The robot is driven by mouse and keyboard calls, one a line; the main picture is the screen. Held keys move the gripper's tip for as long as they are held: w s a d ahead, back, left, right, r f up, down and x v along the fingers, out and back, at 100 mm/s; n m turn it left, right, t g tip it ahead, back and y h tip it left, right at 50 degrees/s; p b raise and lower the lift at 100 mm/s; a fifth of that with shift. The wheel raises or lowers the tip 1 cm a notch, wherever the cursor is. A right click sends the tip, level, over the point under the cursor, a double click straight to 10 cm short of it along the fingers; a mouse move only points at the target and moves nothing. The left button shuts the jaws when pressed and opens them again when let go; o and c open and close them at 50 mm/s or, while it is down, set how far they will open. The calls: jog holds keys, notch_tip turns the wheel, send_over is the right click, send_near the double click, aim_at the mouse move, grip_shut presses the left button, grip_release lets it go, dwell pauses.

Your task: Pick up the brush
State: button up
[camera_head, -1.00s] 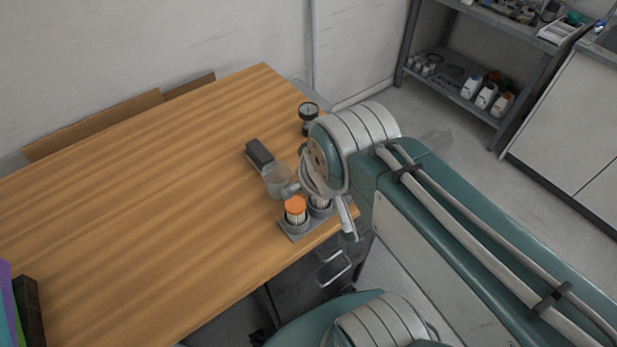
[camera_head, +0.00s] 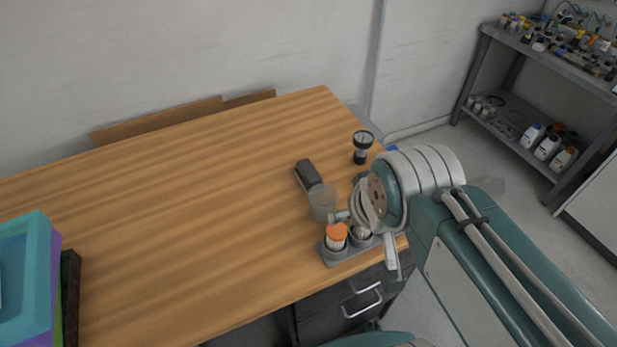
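A dark oblong block with a grey side (camera_head: 308,174) lies on the wooden desk (camera_head: 190,220), near its right end. It may be the brush, but bristles are too small to make out. My arm reaches in from the lower right, and its wrist is over the desk's right edge, to the right of and nearer than the block. The wrist hides most of my gripper, so its fingers cannot be made out clearly. I see nothing clearly held.
A translucent cup (camera_head: 323,203) stands just in front of the block. A grey holder (camera_head: 336,257) with an orange-topped container (camera_head: 337,236) is at the front right edge. Coloured trays (camera_head: 28,275) are at left. The desk's middle is clear.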

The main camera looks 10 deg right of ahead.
jog(key=shift+o, duration=0.8)
jog(key=n+g, duration=0.2)
jog(key=g, duration=0.1)
send_over(309, 170)
jog(key=s, duration=0.2)
jog(key=shift+y, duration=0.3)
jog(key=f, duration=1.2)
jog(key=shift+s+f, duration=0.2)
jog(key=shift+f, duration=0.15)
jog(key=shift+t, duration=0.3)
jog(key=x, duration=1.1)
jog(key=shift+d, duration=0.25)
jog(key=shift+f, duration=0.25)
jog(key=c, duration=1.2)
